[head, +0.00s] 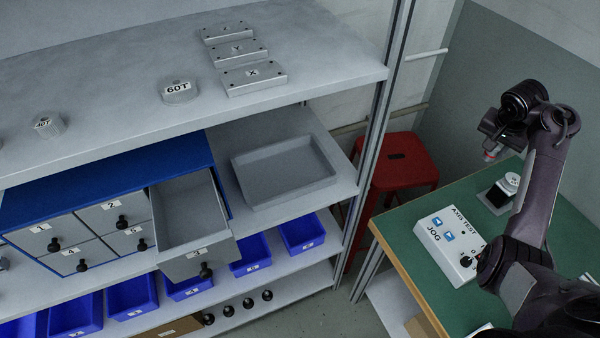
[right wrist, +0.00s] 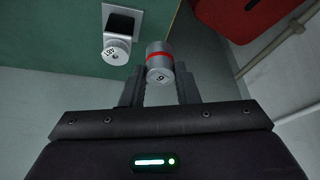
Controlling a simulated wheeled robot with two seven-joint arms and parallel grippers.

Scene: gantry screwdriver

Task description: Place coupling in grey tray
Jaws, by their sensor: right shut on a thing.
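The coupling (right wrist: 160,62) is a silver cylinder with a red band and a mark on its end face. My right gripper (right wrist: 159,82) is shut on it, one finger on each side. In the head view the right gripper (head: 490,150) is raised near the far end of the green table, and only a small reddish part of the coupling shows. The grey tray (head: 284,172) is shallow, looks empty and sits on the middle shelf, well to the left of the gripper. My left gripper is not in view.
A red stool (head: 399,160) and a shelf post (head: 378,125) stand between the table and the tray. An open grey drawer (head: 188,212) is left of the tray. The green table (head: 405,225) holds a JOG box (head: 448,245) and a round silver part (head: 511,183).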

